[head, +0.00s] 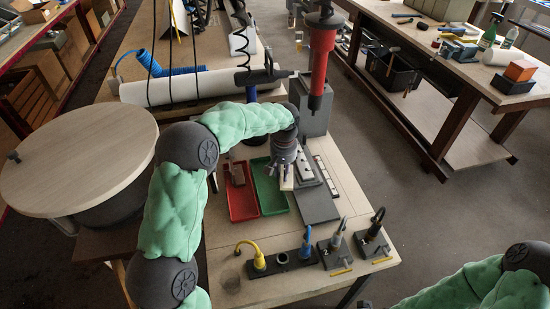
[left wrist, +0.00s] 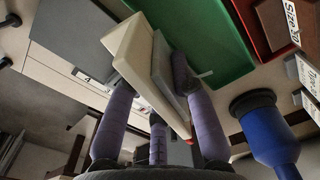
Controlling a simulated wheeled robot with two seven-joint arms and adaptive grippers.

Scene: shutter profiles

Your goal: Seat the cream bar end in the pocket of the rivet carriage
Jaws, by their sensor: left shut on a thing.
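My left gripper (head: 287,172) points down over the right edge of the green tray (head: 265,196). It is shut on the cream bar end (head: 287,184). In the left wrist view, the cream bar end (left wrist: 130,48) is a pale wedge-like piece between the purple fingers of the gripper (left wrist: 151,75). A grey flat piece (left wrist: 164,75) lies against it; I cannot tell whether it is part of it. A grey block with a whitish top (head: 305,167) stands just right of the gripper and may be the rivet carriage. Its pocket cannot be made out. My right gripper is out of view.
A red tray (head: 242,198) lies left of the green one. A dark grey plate (head: 318,206) lies right of it. Connectors with yellow, blue and black cables, including a yellow one (head: 258,259), stand along the front. A red press (head: 321,60) rises behind.

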